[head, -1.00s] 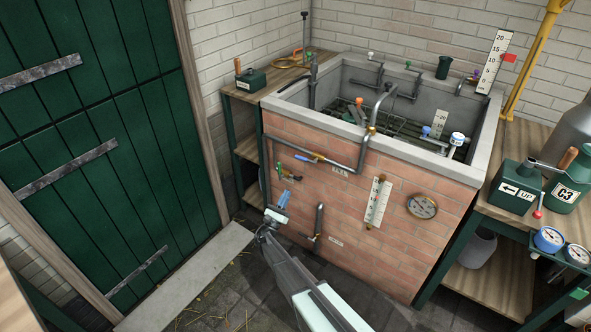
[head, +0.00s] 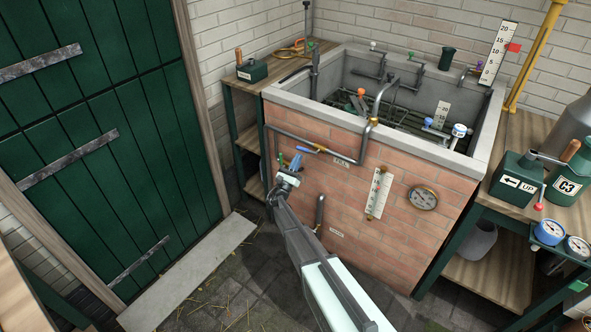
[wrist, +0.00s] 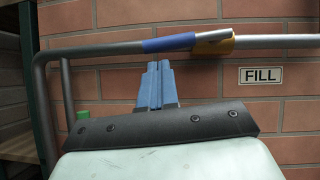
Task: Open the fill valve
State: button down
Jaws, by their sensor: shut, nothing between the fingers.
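The fill valve has a brass body (head: 320,150) and a blue lever (head: 308,147) on the pipe along the front of the brick tank. In the wrist view, the brass body (wrist: 213,42) is at upper right of centre. The blue lever (wrist: 168,43) reaches left from it, nearly in line with the pipe. The FILL label (wrist: 260,75) is below and to the right. My gripper (head: 294,160) is shut and empty. Its blue fingertips (wrist: 158,68) appear just below the lever; I cannot tell if they touch it.
A green-tipped part (wrist: 83,115) is left of my fingers. Below the fill pipe, another grey pipe (head: 319,212) stands out from the brick front. A gauge ruler (head: 379,192) and a round dial (head: 423,198) are to the right. A green door (head: 90,140) is at left.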

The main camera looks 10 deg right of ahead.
jog(key=shift+w+r, duration=0.1)
jog(key=shift+r, duration=0.45)
jog(key=r+m, duration=0.1)
jog(key=r+m+g+h, duration=0.1)
jog(key=m, duration=0.1)
jog(key=shift+w+h, duration=0.3)
jog(key=shift+r, duration=0.1)
jog(key=shift+g, duration=0.3)
jog(key=s+a+f, duration=0.6)
jog(key=a+f, duration=0.1)
jog(key=f, duration=0.3)
jog(key=shift+s+f, duration=0.2)
jog(key=shift+s, duration=0.05)
